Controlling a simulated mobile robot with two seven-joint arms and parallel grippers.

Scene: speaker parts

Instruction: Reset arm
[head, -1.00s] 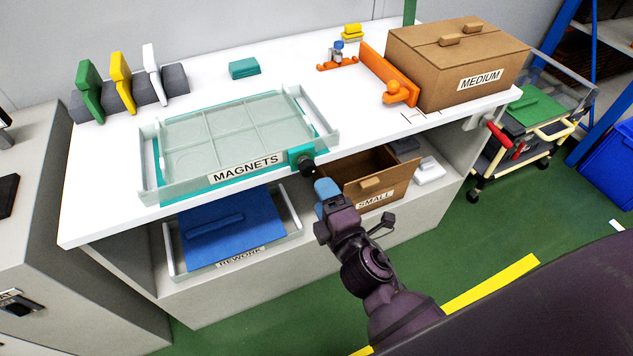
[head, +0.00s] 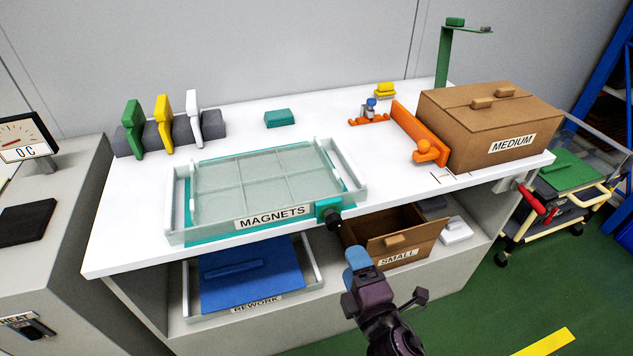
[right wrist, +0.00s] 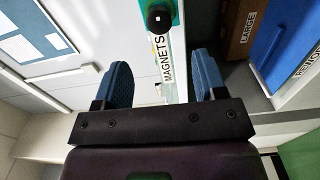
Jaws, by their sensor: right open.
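My right gripper (head: 358,268) is in front of the workbench, in the lower middle of the head view, below the black knob of the magnets tray. In the right wrist view its two blue fingers (right wrist: 163,85) stand apart with nothing between them. The clear tray labelled MAGNETS (head: 272,180) lies on the white bench top (head: 130,225), and its label and black knob (right wrist: 158,18) show beyond the fingers. My left gripper is in neither view.
An open SMALL box (head: 420,243) and a REWORK tray (head: 314,275) with a blue lid sit on the lower shelf. A MEDIUM box (head: 470,150) and an orange fixture (head: 420,135) stand on the bench. A cart (head: 565,180) is at right. Green floor is free in front.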

